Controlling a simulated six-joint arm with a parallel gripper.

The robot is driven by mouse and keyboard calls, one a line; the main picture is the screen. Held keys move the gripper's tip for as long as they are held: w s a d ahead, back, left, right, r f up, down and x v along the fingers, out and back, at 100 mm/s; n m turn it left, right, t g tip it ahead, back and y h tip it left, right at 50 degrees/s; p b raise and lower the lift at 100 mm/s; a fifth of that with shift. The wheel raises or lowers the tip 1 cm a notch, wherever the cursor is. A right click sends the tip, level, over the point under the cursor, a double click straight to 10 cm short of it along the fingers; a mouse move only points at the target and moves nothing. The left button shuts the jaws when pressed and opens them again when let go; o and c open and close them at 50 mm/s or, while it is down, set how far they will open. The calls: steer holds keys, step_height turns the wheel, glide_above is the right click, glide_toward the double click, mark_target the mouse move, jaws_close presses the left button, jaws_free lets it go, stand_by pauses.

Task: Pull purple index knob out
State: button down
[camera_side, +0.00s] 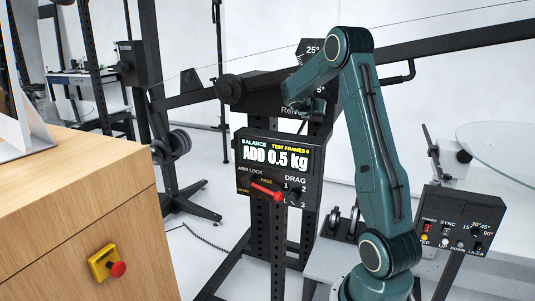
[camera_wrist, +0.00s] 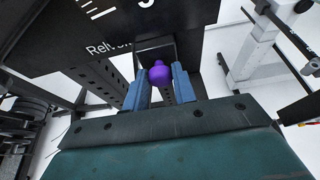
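The purple index knob (camera_wrist: 160,73) is a round ball in the wrist view, just below the dark panel with white lettering. My gripper (camera_wrist: 161,78) has two blue fingers, one on each side of the knob, with their tips close to it. I cannot tell whether the fingers touch the knob or stand slightly apart from it. In the side view my gripper is at the carriage on the dark upright, mostly hidden behind my own arm, and the knob does not show there.
Below the carriage, a display box (camera_side: 279,165) reads "ADD 0.5 kg" and carries a red lever (camera_side: 266,191). A control box (camera_side: 457,222) stands at right, near a round glass table (camera_side: 505,150). A wooden cabinet (camera_side: 75,215) with a red-and-yellow button stands at left.

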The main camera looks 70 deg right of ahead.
steer(key=shift+a, duration=1.2)
steer(key=c, duration=1.2)
jaws_free()
steer(key=shift+o, duration=0.2)
steer(key=shift+a, duration=0.1)
steer(key=v, duration=1.3)
steer(key=shift+a, duration=0.35)
steer(key=shift+r, duration=0.1)
